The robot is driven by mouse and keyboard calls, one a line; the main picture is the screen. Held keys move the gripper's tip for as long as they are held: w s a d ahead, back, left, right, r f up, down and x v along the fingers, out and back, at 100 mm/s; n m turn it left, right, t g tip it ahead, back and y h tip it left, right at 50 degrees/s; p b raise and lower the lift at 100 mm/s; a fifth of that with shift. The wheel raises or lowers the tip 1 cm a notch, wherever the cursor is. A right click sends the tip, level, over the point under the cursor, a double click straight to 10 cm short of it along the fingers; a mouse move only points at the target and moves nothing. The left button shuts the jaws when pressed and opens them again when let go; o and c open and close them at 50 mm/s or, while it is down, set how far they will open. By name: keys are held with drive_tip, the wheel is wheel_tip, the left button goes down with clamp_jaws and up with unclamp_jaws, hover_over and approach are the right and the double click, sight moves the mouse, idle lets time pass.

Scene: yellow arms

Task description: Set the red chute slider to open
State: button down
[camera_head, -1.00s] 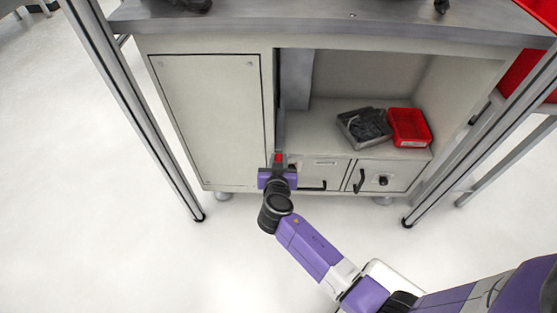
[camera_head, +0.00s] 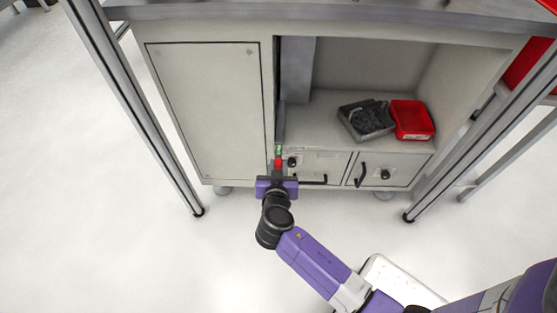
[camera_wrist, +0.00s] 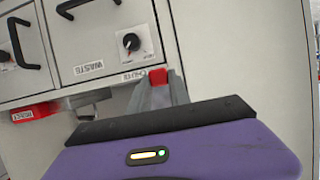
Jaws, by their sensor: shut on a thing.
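The red chute slider (camera_head: 278,164) projects from the front of the cabinet, left of the drawers. A green patch (camera_head: 278,149) shows just behind it. My gripper (camera_head: 277,174) is shut on the slider from the front. In the wrist view the slider's red end (camera_wrist: 157,73) shows between my grey fingers (camera_wrist: 160,92), beside a partly hidden label. The fingers and purple gripper body hide the rest of the slider.
A left drawer (camera_head: 325,167) and right drawer (camera_head: 395,173) have black handles and knobs. A grey tray of dark parts (camera_head: 366,120) and a red bin (camera_head: 412,121) sit on the shelf above. A metal post (camera_head: 135,110) stands at left; open floor lies in front.

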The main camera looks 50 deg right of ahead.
drive_tip(key=shift+s+a, duration=0.15)
drive_tip(key=shift+a, duration=0.05)
drive_tip(key=c, duration=1.2)
unclamp_jaws()
drive_tip(key=p+v, duration=0.2)
drive_tip(key=v, duration=0.6)
drive_tip(key=shift+d, duration=0.1)
